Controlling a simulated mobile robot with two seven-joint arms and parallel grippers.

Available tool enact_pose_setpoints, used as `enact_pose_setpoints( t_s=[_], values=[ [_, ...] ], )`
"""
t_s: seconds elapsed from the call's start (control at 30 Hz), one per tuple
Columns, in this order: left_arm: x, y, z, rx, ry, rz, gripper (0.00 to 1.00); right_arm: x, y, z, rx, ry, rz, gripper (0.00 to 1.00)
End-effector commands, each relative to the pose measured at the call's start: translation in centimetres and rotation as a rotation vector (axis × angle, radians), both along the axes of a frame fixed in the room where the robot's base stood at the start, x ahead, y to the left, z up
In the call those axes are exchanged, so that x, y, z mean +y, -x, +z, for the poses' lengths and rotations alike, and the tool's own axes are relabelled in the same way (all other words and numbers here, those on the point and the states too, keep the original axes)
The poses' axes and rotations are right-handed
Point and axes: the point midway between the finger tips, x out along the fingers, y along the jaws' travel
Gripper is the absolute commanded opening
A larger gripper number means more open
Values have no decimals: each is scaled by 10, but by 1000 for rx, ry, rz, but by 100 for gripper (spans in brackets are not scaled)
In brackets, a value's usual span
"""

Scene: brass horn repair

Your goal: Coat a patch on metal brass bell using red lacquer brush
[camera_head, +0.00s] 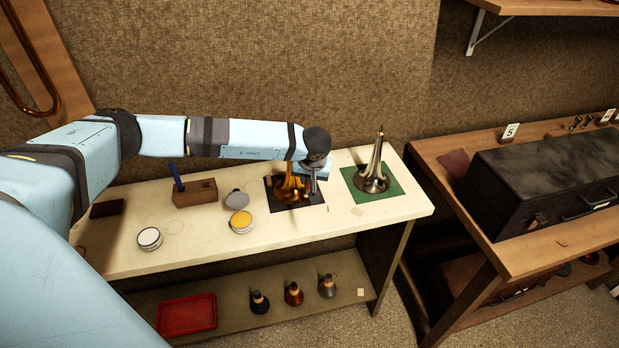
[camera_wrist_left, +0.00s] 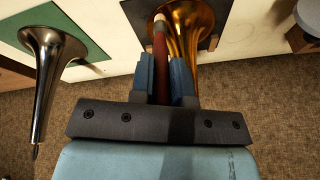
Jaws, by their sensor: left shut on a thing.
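The brass bell (camera_head: 288,191) stands flared end down on a dark mat (camera_head: 318,203) on the pale workbench; it also shows in the left wrist view (camera_wrist_left: 192,28). My left gripper (camera_head: 311,186) is beside it, partly in front of it in the head view. In the left wrist view its blue fingers (camera_wrist_left: 165,82) are shut on the red brush (camera_wrist_left: 160,62). The brush's pale tip points towards the bell and overlaps it in that view. I cannot tell whether it touches. A silver bell (camera_head: 373,182) stands on a green mat (camera_head: 389,190) to the right. My right gripper is out of view.
A yellow-topped tin (camera_head: 241,223), a grey lid (camera_head: 237,201), a white-topped tin (camera_head: 149,238) and a wooden block (camera_head: 195,193) with a blue handle stand left of the bell. A red tray (camera_head: 186,314) lies on the lower shelf. A black case (camera_head: 540,180) sits on the right table.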

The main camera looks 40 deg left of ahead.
Motion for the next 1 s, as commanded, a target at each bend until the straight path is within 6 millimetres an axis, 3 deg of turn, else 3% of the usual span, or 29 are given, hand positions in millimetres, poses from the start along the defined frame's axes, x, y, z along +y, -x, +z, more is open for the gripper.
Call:
enact_pose_setpoints(
  t_s=[0.77,1.0],
  values=[
    [7,-6,-11,-1,0,0,0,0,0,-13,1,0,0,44],
    [14,2,-11,1,-2,1,0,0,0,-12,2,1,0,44]
  ],
)
